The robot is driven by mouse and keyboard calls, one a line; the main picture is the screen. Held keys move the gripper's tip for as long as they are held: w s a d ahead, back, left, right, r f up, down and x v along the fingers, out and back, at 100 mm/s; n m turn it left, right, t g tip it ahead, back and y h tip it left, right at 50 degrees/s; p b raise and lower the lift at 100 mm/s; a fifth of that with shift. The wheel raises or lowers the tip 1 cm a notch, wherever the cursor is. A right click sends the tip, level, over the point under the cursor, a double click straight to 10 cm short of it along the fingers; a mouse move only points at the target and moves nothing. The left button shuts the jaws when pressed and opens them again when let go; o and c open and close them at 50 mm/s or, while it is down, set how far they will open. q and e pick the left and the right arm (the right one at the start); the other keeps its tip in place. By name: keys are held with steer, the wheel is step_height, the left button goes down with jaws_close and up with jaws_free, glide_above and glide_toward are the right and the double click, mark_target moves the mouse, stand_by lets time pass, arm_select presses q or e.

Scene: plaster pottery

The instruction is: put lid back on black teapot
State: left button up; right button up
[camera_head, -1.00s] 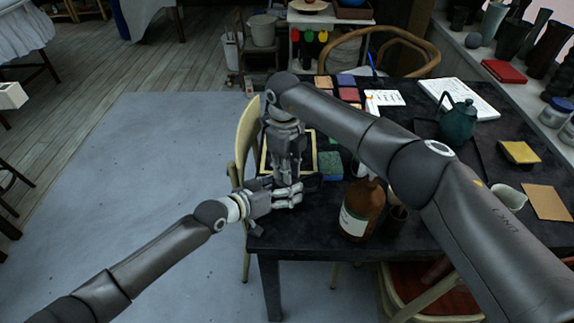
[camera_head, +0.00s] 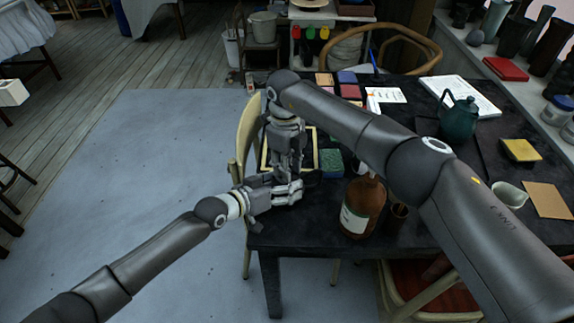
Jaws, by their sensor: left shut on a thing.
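My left gripper (camera_head: 292,188) reaches in from the left and is shut on a small dark thing at the table's left edge. My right gripper (camera_head: 287,170) points down directly above and behind the left one, its fingers overlapping it in view. I cannot tell whether it is open or shut. A dark shape (camera_head: 312,178) shows just right of the fingertips. It may be part of the black teapot or its lid, but the hands hide most of it and it blends into the black tabletop.
A brown bottle (camera_head: 362,206) and small dark cup (camera_head: 398,214) stand close right of the hands. A green sponge (camera_head: 331,163) lies behind them. A chair (camera_head: 243,150) stands at the table's left edge.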

arm_select(q)
steer(key=shift+w+a+r, duration=0.1)
steer(key=shift+w+r, duration=0.2)
steer(key=shift+r, duration=0.05)
arm_select(e)
steer(key=shift+s+f, duration=0.1)
steer(key=shift+f, duration=0.05)
arm_select(q)
steer(key=shift+f, duration=0.2)
arm_select(e)
steer(key=r, duration=0.3)
steer(key=shift+w+r, duration=0.25)
arm_select(q)
steer(key=shift+s, duration=0.1)
arm_select(e)
steer(key=shift+s+r, duration=0.1)
steer(key=shift+r, duration=0.25)
steer(key=shift+c, duration=0.4)
steer(key=shift+c, duration=0.9)
steer(key=shift+f, duration=0.2)
steer(key=shift+f, duration=0.55)
